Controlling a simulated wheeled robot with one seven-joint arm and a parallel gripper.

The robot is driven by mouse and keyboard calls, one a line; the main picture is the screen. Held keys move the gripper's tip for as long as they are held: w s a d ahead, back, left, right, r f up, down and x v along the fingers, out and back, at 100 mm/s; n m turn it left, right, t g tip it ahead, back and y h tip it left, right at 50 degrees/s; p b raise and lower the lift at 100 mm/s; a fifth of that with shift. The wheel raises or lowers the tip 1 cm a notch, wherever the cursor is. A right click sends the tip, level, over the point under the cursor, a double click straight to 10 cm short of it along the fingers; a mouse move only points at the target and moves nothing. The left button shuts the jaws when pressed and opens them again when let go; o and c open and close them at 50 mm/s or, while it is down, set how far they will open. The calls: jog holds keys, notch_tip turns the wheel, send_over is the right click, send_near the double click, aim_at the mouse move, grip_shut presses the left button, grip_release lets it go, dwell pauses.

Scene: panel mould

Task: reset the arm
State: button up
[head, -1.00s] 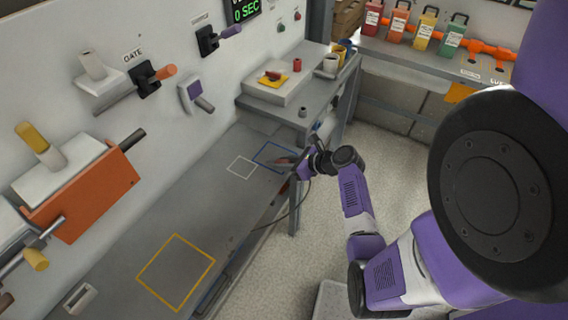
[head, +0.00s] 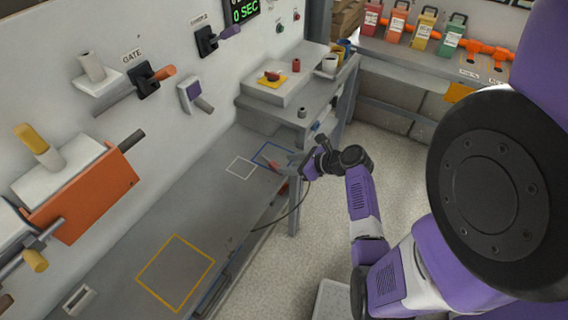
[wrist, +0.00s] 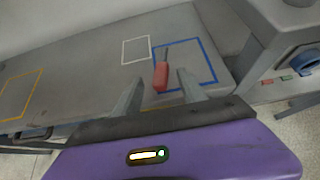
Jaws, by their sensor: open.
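My arm reaches out from the right in the head view, bent at the elbow. My gripper (head: 287,163) is open over the bench near its right edge, by the blue outlined square (head: 262,155). In the wrist view, the two fingers of my gripper (wrist: 155,88) stand apart with nothing held between them. A red-handled tool (wrist: 161,76) with a thin dark shaft lies inside the blue outline, beyond and between the fingertips. In the head view the tool is mostly hidden by the gripper.
The bench (head: 150,215) also bears a white outline (head: 241,167) and a yellow outline (head: 176,272). A wall panel carries an orange gate block (head: 90,195) and several levers. A raised grey shelf (head: 315,97) stands beyond. Open floor (head: 385,130) lies right of the bench.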

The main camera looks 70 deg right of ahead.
jog(key=v, duration=0.5)
